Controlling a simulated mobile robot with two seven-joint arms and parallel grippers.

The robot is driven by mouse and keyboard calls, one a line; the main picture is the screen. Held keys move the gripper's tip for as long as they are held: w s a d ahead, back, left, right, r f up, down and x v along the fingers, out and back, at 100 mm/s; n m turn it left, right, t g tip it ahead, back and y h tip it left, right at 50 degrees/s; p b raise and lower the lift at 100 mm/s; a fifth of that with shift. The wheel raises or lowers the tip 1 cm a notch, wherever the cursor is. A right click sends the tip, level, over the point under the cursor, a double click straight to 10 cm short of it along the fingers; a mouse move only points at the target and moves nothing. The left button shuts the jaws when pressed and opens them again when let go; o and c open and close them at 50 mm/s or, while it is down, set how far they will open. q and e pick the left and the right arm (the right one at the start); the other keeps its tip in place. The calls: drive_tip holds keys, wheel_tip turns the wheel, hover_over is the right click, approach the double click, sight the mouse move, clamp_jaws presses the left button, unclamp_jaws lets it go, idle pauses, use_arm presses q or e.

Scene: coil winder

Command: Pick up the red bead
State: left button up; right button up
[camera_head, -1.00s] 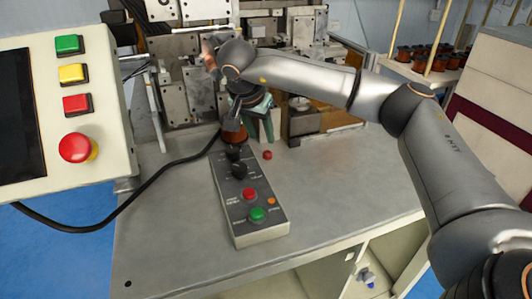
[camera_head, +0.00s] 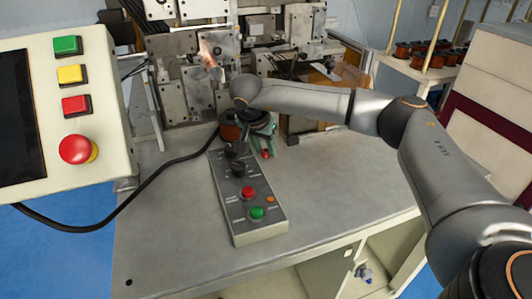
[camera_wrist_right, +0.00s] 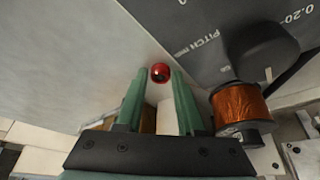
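The small red bead (camera_head: 266,155) lies on the grey bench top, just right of the black control box. In the right wrist view the bead (camera_wrist_right: 160,73) shows in line with the gap between my green fingertips. My right gripper (camera_head: 263,148) points down over the bead, and its arm comes in from the right. In the right wrist view its two fingers (camera_wrist_right: 156,76) are apart with nothing held between them. I cannot tell how far the tips are above the bench. My left gripper is not in view.
The black control box (camera_head: 247,206) with knobs and buttons stands close left of the bead. A copper coil (camera_wrist_right: 240,103) is beside the right finger. The winder machine (camera_head: 190,90) stands behind. Bench top (camera_head: 340,185) to the right is clear.

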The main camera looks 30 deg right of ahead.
clamp_jaws()
idle(0.3)
drive_tip(key=shift+r, duration=0.45)
wheel_tip(320, 180, up, 2)
drive_tip(key=shift+r+b, duration=0.25)
drive_tip(key=shift+b, duration=0.05)
drive_tip(key=s+a+r, duration=0.3)
drive_tip(key=s+r, duration=0.6)
drive_tip(key=s, duration=0.4)
drive_tip(key=shift+s+r, duration=0.3)
drive_tip(key=shift+s, duration=0.05)
drive_tip(key=shift+w+a, duration=0.1)
